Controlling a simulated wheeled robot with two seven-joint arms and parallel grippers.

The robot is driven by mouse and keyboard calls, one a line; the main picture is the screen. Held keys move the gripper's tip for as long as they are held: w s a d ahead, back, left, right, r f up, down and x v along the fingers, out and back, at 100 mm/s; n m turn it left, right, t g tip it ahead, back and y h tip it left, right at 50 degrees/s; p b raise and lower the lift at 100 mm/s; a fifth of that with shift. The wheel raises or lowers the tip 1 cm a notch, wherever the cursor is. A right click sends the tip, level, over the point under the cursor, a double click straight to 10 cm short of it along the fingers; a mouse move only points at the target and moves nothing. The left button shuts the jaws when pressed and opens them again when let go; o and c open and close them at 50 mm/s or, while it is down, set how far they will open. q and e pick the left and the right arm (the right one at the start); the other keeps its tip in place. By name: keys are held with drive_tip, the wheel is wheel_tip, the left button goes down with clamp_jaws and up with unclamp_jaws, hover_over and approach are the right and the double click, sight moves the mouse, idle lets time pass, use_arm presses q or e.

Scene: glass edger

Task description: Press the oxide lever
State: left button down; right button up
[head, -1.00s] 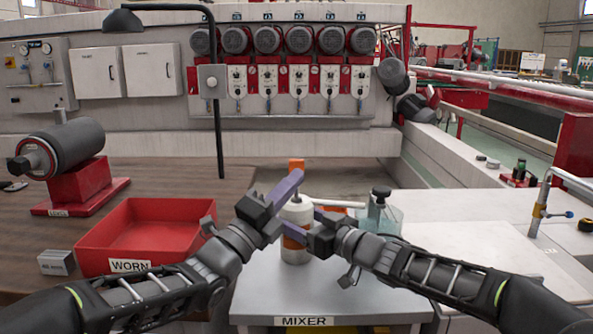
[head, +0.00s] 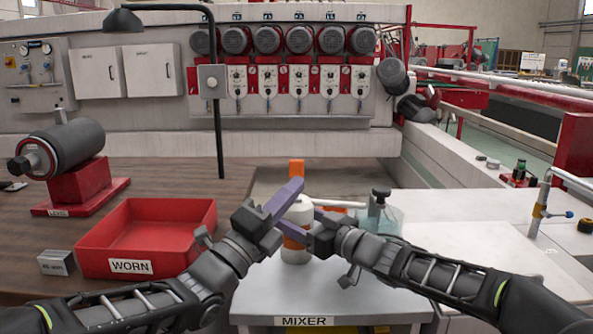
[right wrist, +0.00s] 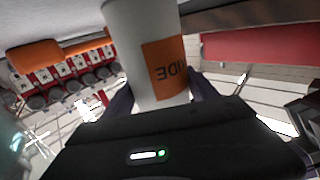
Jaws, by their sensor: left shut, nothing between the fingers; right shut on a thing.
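A white bottle (head: 298,211) with an orange label stands on the mixer stand. My right gripper (head: 304,230) is shut around its body from the right. In the right wrist view, the bottle (right wrist: 134,40) appears upside down between my fingers, its orange label partly reading "IDE". My left gripper (head: 294,186) is shut and empty, its purple fingers at the bottle's top in the head view. They hide part of that top, and I cannot tell whether they touch it. An upright orange piece (head: 297,168) shows just behind the fingertips; I cannot tell whether it is the lever.
A white rod (head: 338,203) extends right of the bottle toward a glass jar with a dark top (head: 380,210). The grey mixer stand (head: 330,300) is clear in front. A red WORN tray (head: 150,222) stands left, near my left arm. A white worktop (head: 460,215) lies right.

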use_arm(q)
wheel_tip(320, 180, up, 8)
drive_tip(key=s+a+f+n+t+y, duration=0.15)
drive_tip(key=n+t+y, duration=0.65)
drive_tip(key=n, duration=0.9)
drive_tip(key=s+d+f+n+g+y, duration=0.2)
drive_tip(key=s+f+n+g+y, duration=0.3)
drive_tip(key=n, duration=0.7)
drive_tip(key=s+g+y, duration=0.1)
drive_tip(key=g, duration=0.1)
drive_tip(key=shift+s+f+n+g+y, duration=0.15)
drive_tip(key=shift+f+n+g+y, duration=0.15)
drive_tip(key=shift+n+y, duration=0.1)
drive_tip(key=shift+d, duration=0.1)
